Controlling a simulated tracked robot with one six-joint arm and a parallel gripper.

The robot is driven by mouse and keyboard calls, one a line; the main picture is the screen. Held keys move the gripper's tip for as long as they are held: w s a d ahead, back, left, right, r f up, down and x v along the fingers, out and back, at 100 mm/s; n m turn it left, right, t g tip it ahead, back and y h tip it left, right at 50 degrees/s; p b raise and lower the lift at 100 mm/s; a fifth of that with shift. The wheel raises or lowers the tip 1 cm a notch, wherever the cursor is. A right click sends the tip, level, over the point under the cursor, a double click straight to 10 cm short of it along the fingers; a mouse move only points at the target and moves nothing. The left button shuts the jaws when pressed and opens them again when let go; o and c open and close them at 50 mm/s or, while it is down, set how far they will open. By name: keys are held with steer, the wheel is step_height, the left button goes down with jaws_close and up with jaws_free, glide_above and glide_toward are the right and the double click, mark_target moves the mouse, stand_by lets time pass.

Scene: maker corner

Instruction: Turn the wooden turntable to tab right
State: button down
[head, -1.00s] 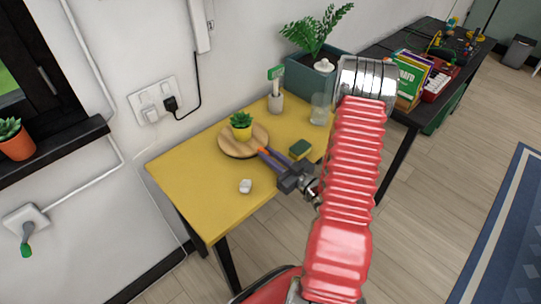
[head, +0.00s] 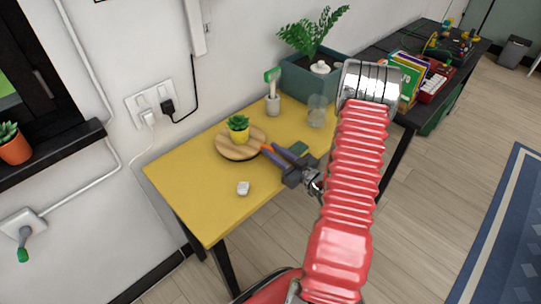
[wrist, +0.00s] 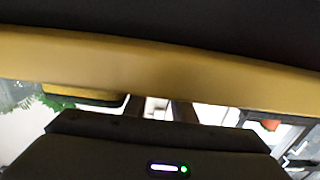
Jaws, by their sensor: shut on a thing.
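The round wooden turntable (head: 226,149) lies on the yellow table (head: 185,190) in the head view, with a potted succulent (head: 238,130) in a yellow pot on it. My gripper (head: 265,150) reaches in from the right, its fingertips at the turntable's right front rim. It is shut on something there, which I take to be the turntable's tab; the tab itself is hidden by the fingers. An orange patch shows at the fingertips. In the wrist view, a tan band fills the upper part and my fingers (wrist: 168,108) show only as dark stubs.
A green sponge (head: 299,147) lies just behind my gripper, partly covered. A small white object (head: 243,188) lies in front. A brush in a holder (head: 272,103), a glass (head: 317,111) and a teal planter (head: 305,80) stand at the back. The table's left front is clear.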

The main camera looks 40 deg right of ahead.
steer(key=shift+d, duration=0.1)
steer(key=c, duration=1.6)
jaws_free()
steer(key=shift+w, duration=0.1)
steer(key=shift+c, duration=0.2)
steer(key=s+d, duration=0.1)
steer(key=s, duration=1.2)
steer(key=shift+s+d, duration=0.35)
steer(key=shift+d, duration=0.05)
steer(key=shift+c, duration=0.5)
